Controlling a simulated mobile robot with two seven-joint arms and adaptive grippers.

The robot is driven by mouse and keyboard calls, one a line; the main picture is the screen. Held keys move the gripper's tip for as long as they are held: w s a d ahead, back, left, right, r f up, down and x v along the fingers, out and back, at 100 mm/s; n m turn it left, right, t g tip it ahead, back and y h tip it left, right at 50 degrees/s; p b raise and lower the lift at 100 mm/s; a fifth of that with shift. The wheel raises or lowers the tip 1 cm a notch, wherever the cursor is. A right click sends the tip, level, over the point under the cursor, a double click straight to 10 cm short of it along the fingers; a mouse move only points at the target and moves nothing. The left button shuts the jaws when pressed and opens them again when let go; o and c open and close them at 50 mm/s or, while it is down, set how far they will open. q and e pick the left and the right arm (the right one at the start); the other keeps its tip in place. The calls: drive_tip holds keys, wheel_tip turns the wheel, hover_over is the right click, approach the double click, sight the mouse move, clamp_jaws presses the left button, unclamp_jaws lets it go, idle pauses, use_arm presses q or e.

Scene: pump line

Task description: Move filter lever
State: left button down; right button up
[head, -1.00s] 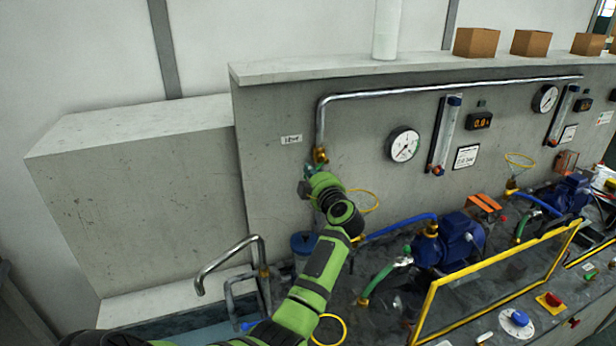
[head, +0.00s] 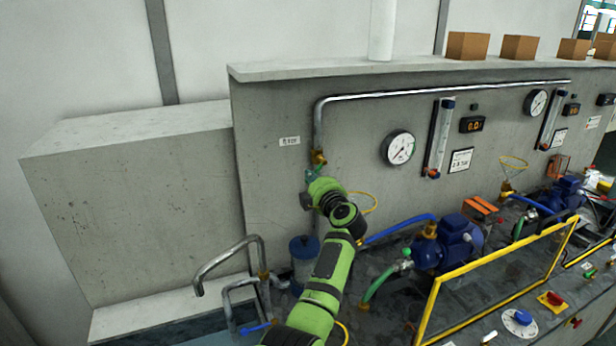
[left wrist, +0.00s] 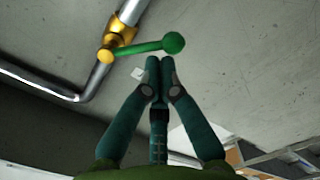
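The green lever (left wrist: 148,47) with a round knob end sits on a brass valve (left wrist: 121,42) of the metal pipe, seen close in the left wrist view. In the head view my green wrist hides most of this spot. My right gripper is not in view.
A pressure gauge (head: 398,148) and a flow tube (head: 438,138) are on the panel to the right. Below stand a blue pump (head: 459,240), hoses and a yellow-framed guard (head: 432,297). A bent metal pipe (head: 225,258) stands at lower left.

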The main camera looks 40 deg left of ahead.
use_arm(q)
drive_tip(key=shift+w+d+f+n+b, duration=0.15)
drive_tip(key=shift+w+f+n+b, duration=0.2)
drive_tip(key=shift+n+b, duration=0.4)
drive_tip(key=shift+w+d+f+n+b, duration=0.1)
drive_tip(key=shift+w+f+n+b, duration=0.25)
drive_tip(key=shift+n+b, duration=0.35)
drive_tip(key=shift+w+d+f+n+b, duration=0.2)
drive_tip(key=shift+f+n+b, duration=0.35)
drive_tip(key=shift+n, duration=0.3)
drive_tip(key=shift+w+r+n+b, duration=0.1)
drive_tip(key=shift+w+n+b, duration=0.05)
drive_tip(key=shift+n+b, duration=0.35)
